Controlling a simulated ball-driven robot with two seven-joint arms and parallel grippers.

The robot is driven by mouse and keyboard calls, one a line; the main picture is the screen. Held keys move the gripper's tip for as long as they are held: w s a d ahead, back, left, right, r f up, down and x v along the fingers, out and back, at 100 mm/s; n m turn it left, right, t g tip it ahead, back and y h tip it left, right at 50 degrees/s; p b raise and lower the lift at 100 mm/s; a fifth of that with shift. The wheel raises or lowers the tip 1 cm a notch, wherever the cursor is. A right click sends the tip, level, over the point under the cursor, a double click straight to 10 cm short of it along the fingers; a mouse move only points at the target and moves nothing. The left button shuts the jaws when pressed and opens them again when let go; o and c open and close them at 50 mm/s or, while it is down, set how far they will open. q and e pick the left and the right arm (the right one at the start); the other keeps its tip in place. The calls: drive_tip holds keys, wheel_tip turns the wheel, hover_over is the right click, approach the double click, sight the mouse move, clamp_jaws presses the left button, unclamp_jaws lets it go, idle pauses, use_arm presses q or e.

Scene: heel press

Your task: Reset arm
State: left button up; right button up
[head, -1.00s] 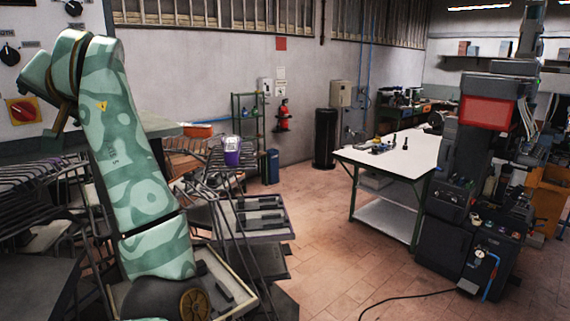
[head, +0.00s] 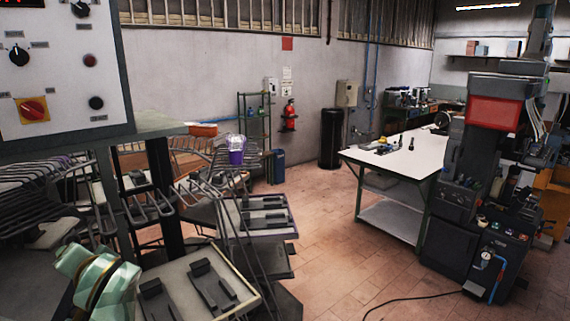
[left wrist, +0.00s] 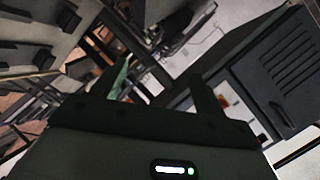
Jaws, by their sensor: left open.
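Behind the fingers are dark metal frames and a dark cabinet (left wrist: 275,85) with slats. My right gripper shows in neither view.
Beside my left arm stand a tray rack (head: 185,285) with dark parts and a control panel (head: 60,70). A white-topped table (head: 400,155) and a dark press machine (head: 480,190) stand at right. The tiled floor between is clear, except for a cable (head: 410,297).

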use_arm(q)
drive_tip(key=s+d+f+m+g+h, duration=0.1)
drive_tip(key=s+d+f+m+h, duration=0.3)
drive_tip(key=s+f, duration=0.6)
drive_tip(key=s+d+f+m+h, duration=0.2)
drive_tip(key=s+d+f, duration=0.3)
drive_tip(key=s+f, duration=0.55)
drive_tip(key=s+d+f+g+h+b, duration=0.25)
drive_tip(key=f+b, duration=0.45)
drive_tip(key=f, duration=1.3)
drive_tip(key=s+d+f+g+h+b, duration=0.1)
drive_tip(key=s+d+f+b, duration=0.35)
drive_tip(key=f, duration=1.45)
drive_tip(key=s+a+f+n+g+b, duration=0.1)
drive_tip(key=s+f+n+b, duration=0.1)
drive_tip(key=s+f+b, duration=0.4)
drive_tip(key=s+f+n+g+h+b, duration=0.1)
drive_tip(key=s+f+b, duration=0.5)
drive_tip(key=s+f, duration=0.6)
wheel_tip(320, 180, down, 9)
drive_tip(key=shift+a+f+n+g+b, duration=0.1)
drive_tip(key=shift+a+n+g+b, duration=0.2)
drive_tip(key=shift+a+n+g, duration=0.15)
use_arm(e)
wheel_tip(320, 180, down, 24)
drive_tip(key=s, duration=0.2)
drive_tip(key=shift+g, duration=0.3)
